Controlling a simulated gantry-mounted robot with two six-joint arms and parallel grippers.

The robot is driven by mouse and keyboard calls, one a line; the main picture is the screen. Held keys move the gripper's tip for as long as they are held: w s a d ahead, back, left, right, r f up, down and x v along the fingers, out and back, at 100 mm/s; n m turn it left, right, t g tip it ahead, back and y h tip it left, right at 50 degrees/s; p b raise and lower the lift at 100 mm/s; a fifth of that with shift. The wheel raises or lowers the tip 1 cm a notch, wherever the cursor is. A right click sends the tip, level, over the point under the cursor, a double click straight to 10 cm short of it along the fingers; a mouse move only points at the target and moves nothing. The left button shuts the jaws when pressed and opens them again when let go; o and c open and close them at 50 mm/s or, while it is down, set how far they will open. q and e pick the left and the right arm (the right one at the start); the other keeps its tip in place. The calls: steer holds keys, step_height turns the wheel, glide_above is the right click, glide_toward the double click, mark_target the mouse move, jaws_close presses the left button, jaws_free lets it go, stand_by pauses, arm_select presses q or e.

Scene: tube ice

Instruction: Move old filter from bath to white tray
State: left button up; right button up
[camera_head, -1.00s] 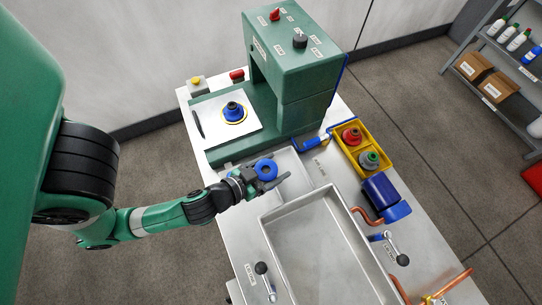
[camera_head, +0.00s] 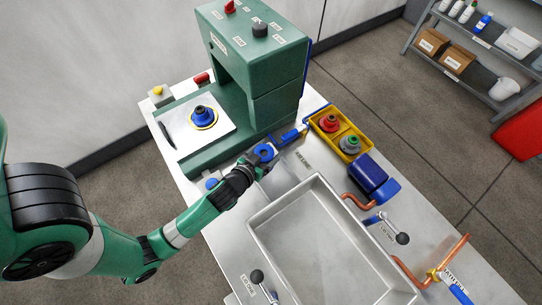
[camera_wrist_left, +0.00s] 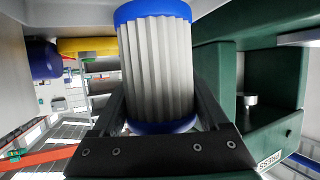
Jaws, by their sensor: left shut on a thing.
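The old filter (camera_head: 264,152) shows in the head view as a blue ring-shaped end cap. In the left wrist view the filter (camera_wrist_left: 157,68) is a pleated pale grey cylinder with blue caps at both ends. My left gripper (camera_head: 257,165) is shut on it, with the fingers at either side of its body. The bath (camera_head: 326,262) is a wide, empty metal basin in front of and to the right of the gripper. A pale tray-like area (camera_head: 288,168) lies beside and partly under the gripper; its outline is mostly hidden. My right gripper is out of view.
A green press (camera_head: 262,80) stands close behind the gripper. A yellow bin (camera_head: 328,120) with red and green fittings and a blue cylinder (camera_head: 368,172) stand to the right. A small blue round thing (camera_head: 212,182) lies left of the gripper. Levers and copper pipes flank the bath.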

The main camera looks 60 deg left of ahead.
arm_select(q)
steer(key=shift+w+a+f, duration=0.15)
steer(key=shift+w+f, duration=0.15)
steer(key=shift+f, duration=0.05)
steer(key=shift+w+f, duration=0.1)
steer(key=shift+f, duration=0.15)
step_height(320, 180, down, 3)
steer(key=shift+w+f+b, duration=0.1)
steer(key=shift+f+b, duration=0.1)
steer(key=shift+b, duration=0.8)
steer(key=shift+r, duration=0.15)
steer(key=o, duration=1.3)
